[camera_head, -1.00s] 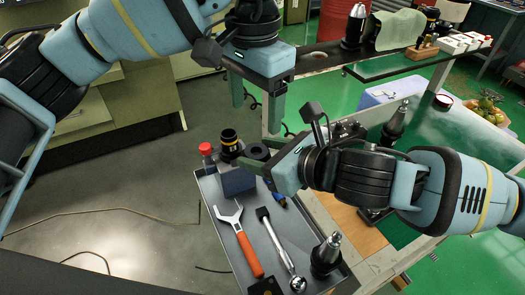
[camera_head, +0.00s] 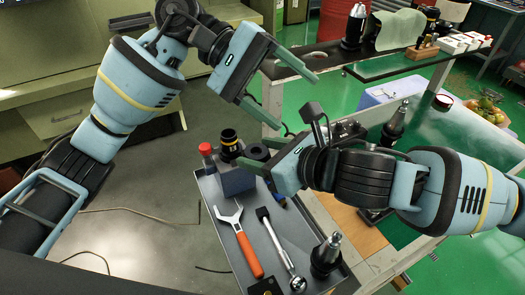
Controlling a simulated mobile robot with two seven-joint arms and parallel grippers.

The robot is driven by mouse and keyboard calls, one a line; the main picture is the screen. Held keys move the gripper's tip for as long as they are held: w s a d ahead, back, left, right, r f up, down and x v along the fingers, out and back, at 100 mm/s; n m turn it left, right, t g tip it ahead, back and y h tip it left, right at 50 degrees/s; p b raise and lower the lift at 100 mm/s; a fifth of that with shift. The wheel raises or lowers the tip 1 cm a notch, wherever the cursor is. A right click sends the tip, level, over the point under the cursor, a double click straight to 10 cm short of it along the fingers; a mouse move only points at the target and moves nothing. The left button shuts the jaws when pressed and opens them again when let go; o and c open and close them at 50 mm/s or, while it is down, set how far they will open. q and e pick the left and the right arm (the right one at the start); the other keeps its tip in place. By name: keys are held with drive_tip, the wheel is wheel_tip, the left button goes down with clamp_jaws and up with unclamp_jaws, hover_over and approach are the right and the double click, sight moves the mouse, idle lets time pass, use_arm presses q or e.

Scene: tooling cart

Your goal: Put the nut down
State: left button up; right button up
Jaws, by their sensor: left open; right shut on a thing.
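A dark round nut (camera_head: 257,151) sits at the fingertips of my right gripper (camera_head: 262,164), which is shut on it. The nut is above the far end of the grey tray (camera_head: 212,213), beside a black cylindrical holder with a yellow mark (camera_head: 229,141). Whether the nut touches anything below is hidden by the gripper. My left gripper (camera_head: 298,100) is open and empty. It is above and to the right of the nut, with its fingers pointing down and to the right.
The tray holds a grey block (camera_head: 236,181), a red-capped bottle (camera_head: 206,152), an orange-handled wrench (camera_head: 246,250), a ratchet (camera_head: 280,245) and a tool holder (camera_head: 326,255). Open floor (camera_head: 120,235) lies left of the tray.

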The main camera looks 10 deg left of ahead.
use_arm(q)
drive_tip(key=w+a+f+n+t+h, duration=0.4)
drive_tip(key=a+n+t, duration=0.4)
drive_tip(key=n, duration=0.5)
drive_tip(key=w+a+f+n+t+h, duration=0.1)
drive_tip(key=w+a+n+t+h, duration=0.55)
drive_tip(key=n, duration=0.65)
drive_tip(key=s+a+f+n+t+y, duration=0.2)
drive_tip(key=a+f+n+t+y, duration=1)
drive_tip(key=a+f+n+y, duration=0.8)
drive_tip(key=s+d+f+n+g, duration=0.7)
drive_tip(key=s+f+n, duration=0.4)
drive_tip(key=f+n, duration=0.4)
drive_tip(key=s+d+f+n+g, duration=0.3)
drive_tip(key=s+d+f+n, duration=0.1)
drive_tip(key=s, duration=0.5)
drive_tip(key=s+d+f+n+g, duration=0.3)
drive_tip(key=s+f, duration=0.4)
drive_tip(key=s, duration=0.3)
drive_tip(key=d+n, duration=0.1)
drive_tip(key=d, duration=0.1)
drive_tip(key=shift+s+d+n, duration=0.25)
drive_tip(key=shift+d+n, duration=0.05)
